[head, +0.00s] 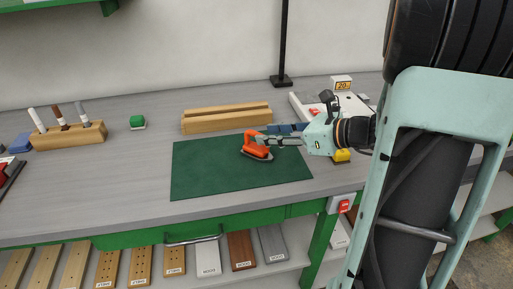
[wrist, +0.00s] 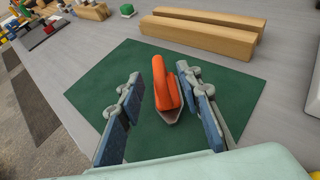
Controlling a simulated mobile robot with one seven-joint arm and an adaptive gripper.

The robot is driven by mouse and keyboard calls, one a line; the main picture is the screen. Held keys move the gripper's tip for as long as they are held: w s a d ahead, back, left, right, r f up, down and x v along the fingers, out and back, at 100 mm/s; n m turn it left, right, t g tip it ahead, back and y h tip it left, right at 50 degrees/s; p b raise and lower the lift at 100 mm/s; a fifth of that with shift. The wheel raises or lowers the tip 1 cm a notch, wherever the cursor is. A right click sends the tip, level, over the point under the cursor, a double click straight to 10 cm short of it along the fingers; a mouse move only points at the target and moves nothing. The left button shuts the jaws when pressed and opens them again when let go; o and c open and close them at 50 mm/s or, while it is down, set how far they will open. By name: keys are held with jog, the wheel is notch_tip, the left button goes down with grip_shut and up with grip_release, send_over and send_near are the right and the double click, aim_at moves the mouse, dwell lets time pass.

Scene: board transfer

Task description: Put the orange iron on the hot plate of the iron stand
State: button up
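The orange iron (head: 256,147) rests on the green mat (head: 200,170), with its grey soleplate down. In the wrist view the iron (wrist: 166,88) stands between the two blue-padded fingers of my gripper (wrist: 160,72). Gaps show on both sides of it, wider on the left, so my gripper is open around it. In the head view my gripper (head: 268,136) reaches in from the right at the iron. A white flat unit (head: 298,105) behind my gripper may be the iron stand; my gripper and arm hide much of it, and I cannot make out its hot plate.
A slotted wooden block (head: 226,120) lies behind the mat. A green block (head: 137,122) and a wooden pen holder (head: 68,136) are at left.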

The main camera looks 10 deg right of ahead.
aim_at(256, 132)
jog(key=x, duration=0.5)
jog(key=shift+s+f, duration=0.1)
jog(key=shift+c, duration=0.7)
grip_shut()
